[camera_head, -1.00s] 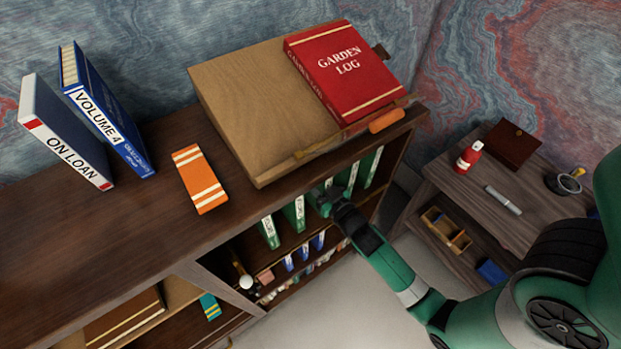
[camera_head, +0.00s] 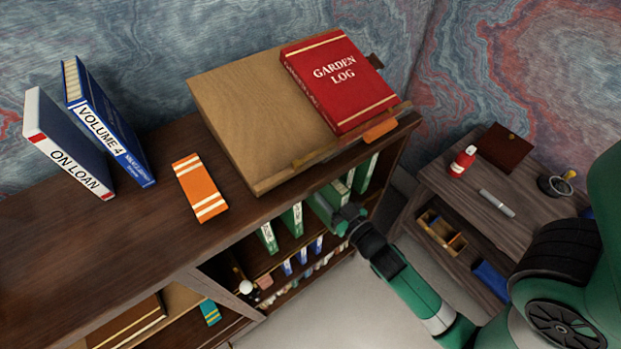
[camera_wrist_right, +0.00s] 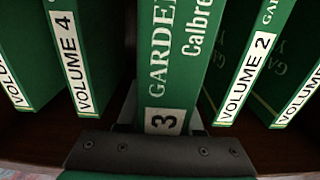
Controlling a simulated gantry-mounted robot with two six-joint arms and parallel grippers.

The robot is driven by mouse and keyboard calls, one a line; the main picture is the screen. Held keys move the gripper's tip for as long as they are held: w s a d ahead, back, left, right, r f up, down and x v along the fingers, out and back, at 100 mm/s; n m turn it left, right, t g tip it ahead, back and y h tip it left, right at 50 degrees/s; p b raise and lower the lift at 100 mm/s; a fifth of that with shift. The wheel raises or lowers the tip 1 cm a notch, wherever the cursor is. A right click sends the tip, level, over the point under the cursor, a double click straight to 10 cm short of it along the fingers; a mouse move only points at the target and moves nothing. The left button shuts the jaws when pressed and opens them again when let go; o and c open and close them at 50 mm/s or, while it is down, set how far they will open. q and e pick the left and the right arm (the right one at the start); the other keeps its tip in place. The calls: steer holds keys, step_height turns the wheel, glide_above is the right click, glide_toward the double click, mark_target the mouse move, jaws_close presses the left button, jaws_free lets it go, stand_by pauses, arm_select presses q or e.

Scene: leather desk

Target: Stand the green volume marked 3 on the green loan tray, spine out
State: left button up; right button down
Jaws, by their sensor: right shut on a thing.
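The green volume marked 3 (camera_wrist_right: 172,60) stands upright with its spine facing the right wrist camera, between Volume 4 (camera_wrist_right: 66,60) and Volume 2 (camera_wrist_right: 245,78). My right gripper (camera_wrist_right: 163,118) is shut on the lower part of its spine, one finger on each side. In the head view my right gripper (camera_head: 345,217) is at the front of the upper shelf bay, with the green volume (camera_head: 321,208) sticking out past the neighbouring green spines. I see no green loan tray in these views. My left gripper is not in view.
A sloped wooden stand with a red Garden Log (camera_head: 340,80) sits on the bookcase top (camera_head: 100,250). A blue Volume 4 (camera_head: 110,130), an ON LOAN block (camera_head: 68,150) and an orange book (camera_head: 199,186) stand or lie left. A side table (camera_head: 455,190) is at right.

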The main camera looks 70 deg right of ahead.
steer(key=b+v, duration=0.6)
steer(key=v, duration=0.5)
steer(key=shift+s+a, duration=0.15)
steer(key=shift+s, duration=0.15)
steer(key=shift+w+r, duration=0.1)
